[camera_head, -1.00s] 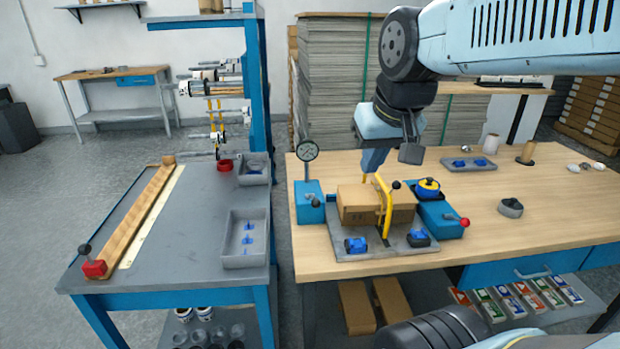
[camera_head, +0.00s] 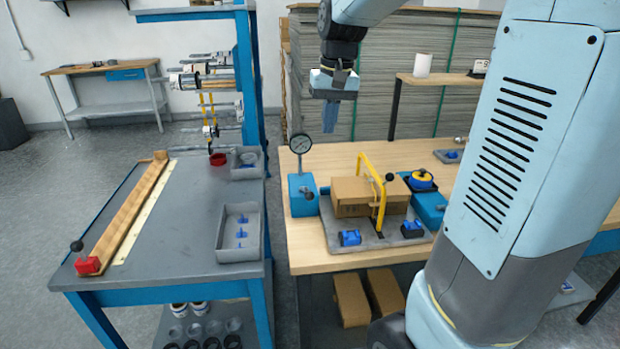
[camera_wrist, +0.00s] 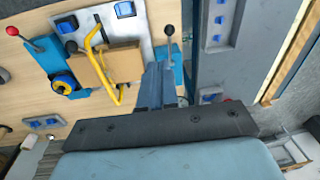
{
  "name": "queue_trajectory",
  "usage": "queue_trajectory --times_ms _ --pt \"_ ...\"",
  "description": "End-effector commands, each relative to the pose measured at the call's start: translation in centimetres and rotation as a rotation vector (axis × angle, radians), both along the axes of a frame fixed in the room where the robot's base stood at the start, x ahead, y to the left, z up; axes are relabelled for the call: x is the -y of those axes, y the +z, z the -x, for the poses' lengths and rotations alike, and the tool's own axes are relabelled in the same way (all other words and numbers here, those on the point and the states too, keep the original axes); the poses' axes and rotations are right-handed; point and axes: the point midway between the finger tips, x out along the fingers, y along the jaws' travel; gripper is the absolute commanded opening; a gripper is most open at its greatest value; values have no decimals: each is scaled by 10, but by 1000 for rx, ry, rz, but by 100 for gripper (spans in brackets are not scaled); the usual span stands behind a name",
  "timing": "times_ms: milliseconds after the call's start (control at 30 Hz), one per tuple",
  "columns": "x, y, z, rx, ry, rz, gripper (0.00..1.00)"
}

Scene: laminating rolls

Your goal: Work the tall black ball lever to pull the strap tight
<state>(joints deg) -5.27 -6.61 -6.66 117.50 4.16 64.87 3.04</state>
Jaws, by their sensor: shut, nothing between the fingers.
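A tan box (camera_head: 352,196) sits on a grey plate with a yellow strap (camera_head: 381,205) standing up around it; the strap also shows in the wrist view (camera_wrist: 92,45). A black ball (camera_head: 390,177) shows beside the strap. In the wrist view a dark ball on a stem (camera_wrist: 168,31) rises just beyond my fingers. My gripper (camera_head: 331,119) is shut and empty, raised above the left part of the bench, apart from the strap and box.
A yellow and blue reel (camera_head: 421,179) sits right of the box. A red ball lever (camera_wrist: 12,31) stands beyond it. The left grey bench holds a tray (camera_head: 240,237), a wooden bar (camera_head: 132,209) and a red block lever (camera_head: 88,264). My arm covers the wooden bench's right side.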

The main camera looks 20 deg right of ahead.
Motion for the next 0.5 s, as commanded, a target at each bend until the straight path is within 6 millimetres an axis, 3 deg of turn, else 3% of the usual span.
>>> queue_trajectory --times_ms 300,500 --pt "-4 -28 -58 -116 -23 -1 0" --pt "-8 -44 -84 -169 -31 2 0"
